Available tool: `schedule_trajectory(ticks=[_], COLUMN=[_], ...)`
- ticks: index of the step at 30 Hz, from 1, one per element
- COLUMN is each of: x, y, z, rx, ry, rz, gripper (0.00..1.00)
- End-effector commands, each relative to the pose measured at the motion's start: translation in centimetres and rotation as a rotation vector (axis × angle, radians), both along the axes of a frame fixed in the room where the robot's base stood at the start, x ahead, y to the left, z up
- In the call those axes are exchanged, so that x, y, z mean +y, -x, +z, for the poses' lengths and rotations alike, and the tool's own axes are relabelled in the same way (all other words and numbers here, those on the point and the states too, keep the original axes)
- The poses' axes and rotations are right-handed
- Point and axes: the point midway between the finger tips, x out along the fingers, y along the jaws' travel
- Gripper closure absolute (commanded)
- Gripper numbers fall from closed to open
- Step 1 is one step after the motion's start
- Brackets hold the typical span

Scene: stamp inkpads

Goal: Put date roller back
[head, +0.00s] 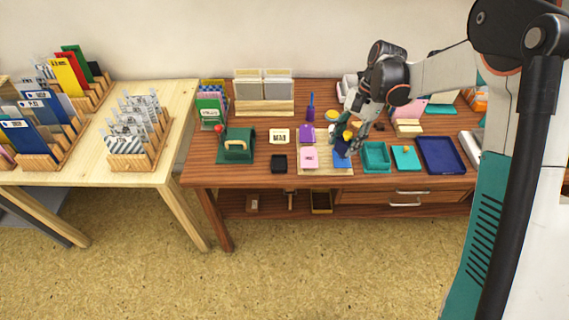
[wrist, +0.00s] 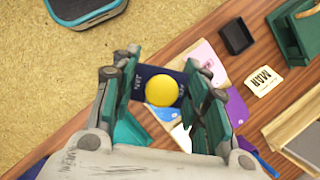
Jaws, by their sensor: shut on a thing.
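What I take for the date roller (wrist: 161,90) is a dark blue block marked "JAN" with a round yellow knob. In the wrist view it lies between my fingers. My gripper (wrist: 163,85) is shut on it, with the fingers on either side and partly covering the block. In the head view my gripper (head: 347,138) is low over the middle of the brown desk (head: 225,177). Dark blue (head: 341,149) shows just below the fingers, above the right part of a pale mat (head: 325,170). I cannot tell whether the block touches the mat.
A pink pad (head: 310,157) and a purple pad (head: 307,134) are left of my gripper. A teal tray (head: 376,157) and a dark blue tray (head: 441,155) are to the right. A black tray (head: 279,163), a "MAR" card (head: 279,136) and a green stamp press (head: 236,147) stand further left.

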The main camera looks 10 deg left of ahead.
Motion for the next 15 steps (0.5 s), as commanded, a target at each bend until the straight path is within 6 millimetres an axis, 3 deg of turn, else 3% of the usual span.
schedule_trajectory(ticks=[3, 9, 15], x=[5.9, 14.4, 19.1], y=[-0.5, -0.6, -0.2], z=[2.4, 5.9, 7.9], rx=[0.0, 0.001, 0.002], ry=[-0.002, -0.003, -0.001], rz=[-0.189, -0.496, -0.672], gripper=[0.82, 0.82, 0.82])
